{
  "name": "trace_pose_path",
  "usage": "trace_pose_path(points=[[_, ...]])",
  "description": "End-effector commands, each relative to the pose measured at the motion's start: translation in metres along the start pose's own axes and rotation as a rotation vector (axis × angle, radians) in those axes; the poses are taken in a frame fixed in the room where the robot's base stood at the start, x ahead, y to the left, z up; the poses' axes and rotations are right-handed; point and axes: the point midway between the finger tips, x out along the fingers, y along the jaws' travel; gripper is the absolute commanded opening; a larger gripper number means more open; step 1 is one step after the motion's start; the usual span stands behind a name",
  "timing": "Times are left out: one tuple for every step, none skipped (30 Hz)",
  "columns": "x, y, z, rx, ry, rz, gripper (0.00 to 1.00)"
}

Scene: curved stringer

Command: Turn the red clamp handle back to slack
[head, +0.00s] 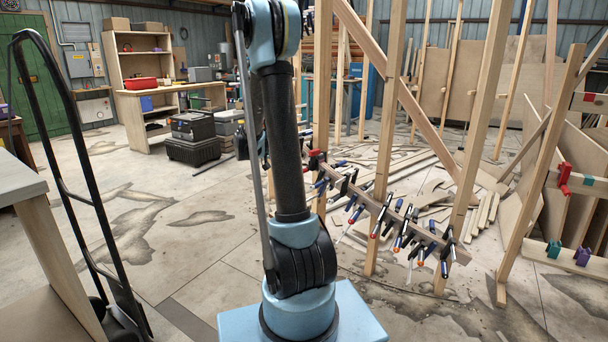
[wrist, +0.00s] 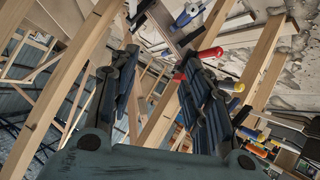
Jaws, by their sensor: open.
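In the wrist view my gripper (wrist: 165,90) is open, with its two dark fingers spread apart and nothing seen held between them. A red handle (wrist: 210,53) shows just beyond the upper end of the right finger. A smaller red end (wrist: 180,77) shows beside that finger, partly hidden by it. Whether the finger touches either one is unclear. In the head view, a red clamp part (head: 313,154) sits at the upper left end of the curved stringer (head: 365,197), close to my arm. My gripper is hidden behind the arm in the head view.
Several blue, black and orange clamps (head: 384,215) line the stringer. Upright wooden posts (head: 388,130) and a diagonal brace (head: 410,95) stand close around it. Another red clamp (head: 565,178) is on the frame at right. A hand truck (head: 75,150) stands left; floor between is open.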

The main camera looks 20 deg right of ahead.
Motion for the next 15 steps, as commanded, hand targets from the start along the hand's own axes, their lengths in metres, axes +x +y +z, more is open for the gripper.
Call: trace_pose_path(points=[[0.009, -0.012, -0.003, 0.016, 0.023, 0.010, 0.44], [0.014, -0.018, -0.004, 0.028, 0.037, 0.016, 0.44], [0.020, -0.025, -0.007, 0.044, 0.057, 0.024, 0.44], [0.025, -0.030, -0.008, 0.054, 0.072, 0.030, 0.44], [0.030, -0.036, -0.009, 0.066, 0.087, 0.035, 0.44], [0.037, -0.044, -0.010, 0.082, 0.108, 0.042, 0.44], [0.041, -0.049, -0.011, 0.093, 0.122, 0.047, 0.44], [0.046, -0.055, -0.011, 0.105, 0.138, 0.052, 0.44], [0.052, -0.062, -0.011, 0.119, 0.159, 0.058, 0.44], [0.057, -0.068, -0.011, 0.131, 0.174, 0.062, 0.44], [0.062, -0.073, -0.011, 0.142, 0.190, 0.066, 0.44], [0.068, -0.081, -0.011, 0.157, 0.210, 0.071, 0.44], [0.072, -0.086, -0.010, 0.168, 0.227, 0.074, 0.44], [0.077, -0.091, -0.009, 0.179, 0.242, 0.077, 0.44], [0.083, -0.099, -0.008, 0.194, 0.263, 0.080, 0.44]])
